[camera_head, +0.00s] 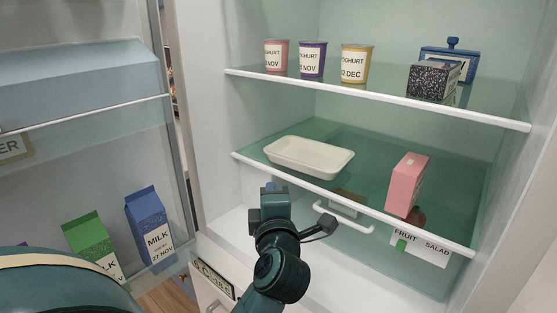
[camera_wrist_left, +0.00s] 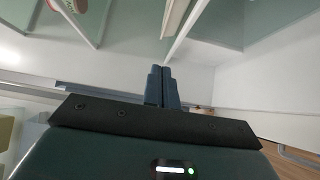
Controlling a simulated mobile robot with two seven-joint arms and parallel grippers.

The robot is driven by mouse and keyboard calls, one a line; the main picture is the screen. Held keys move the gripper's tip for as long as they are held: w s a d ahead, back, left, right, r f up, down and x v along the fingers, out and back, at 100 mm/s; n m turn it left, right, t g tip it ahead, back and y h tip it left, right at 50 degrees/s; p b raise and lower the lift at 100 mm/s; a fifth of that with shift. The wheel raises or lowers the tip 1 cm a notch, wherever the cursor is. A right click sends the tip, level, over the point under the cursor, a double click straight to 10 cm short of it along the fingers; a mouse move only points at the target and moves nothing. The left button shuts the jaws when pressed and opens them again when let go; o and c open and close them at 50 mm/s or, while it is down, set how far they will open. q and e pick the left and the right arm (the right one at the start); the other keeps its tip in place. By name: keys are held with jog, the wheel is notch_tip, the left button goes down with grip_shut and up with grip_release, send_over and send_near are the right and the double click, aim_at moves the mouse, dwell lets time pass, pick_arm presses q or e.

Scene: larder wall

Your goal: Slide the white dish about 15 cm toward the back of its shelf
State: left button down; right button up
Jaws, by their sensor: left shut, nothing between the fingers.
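The white dish (camera_head: 308,156) is a shallow rectangular tray. It rests on the middle glass shelf (camera_head: 345,133), towards its left side and close to the white front edge. My left gripper (camera_head: 273,187) is in front of that shelf's edge, just short of the dish and apart from it in the head view. Its two fingers are together and empty, as the left wrist view (camera_wrist_left: 163,86) also shows. A pale strip at the top of the wrist view (camera_wrist_left: 174,14) looks like the dish. My right gripper is in neither view.
A pink carton (camera_head: 406,184) stands on the same shelf to the right. The shelf behind the dish looks clear. Yoghurt cups (camera_head: 312,60), a dark speckled box (camera_head: 433,82) and a blue pot (camera_head: 449,62) stand above. The open door holds a blue milk carton (camera_head: 150,228).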

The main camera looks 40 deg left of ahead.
pick_arm(q)
send_near(280, 163)
jog(key=w+a, duration=0.1)
jog(key=a+r, duration=0.1)
jog(key=w+a+r, duration=0.1)
jog(key=a, duration=0.1)
jog(key=shift+w+r+b, duration=0.15)
jog(key=shift+w+b, duration=0.15)
jog(key=shift+w, duration=0.75)
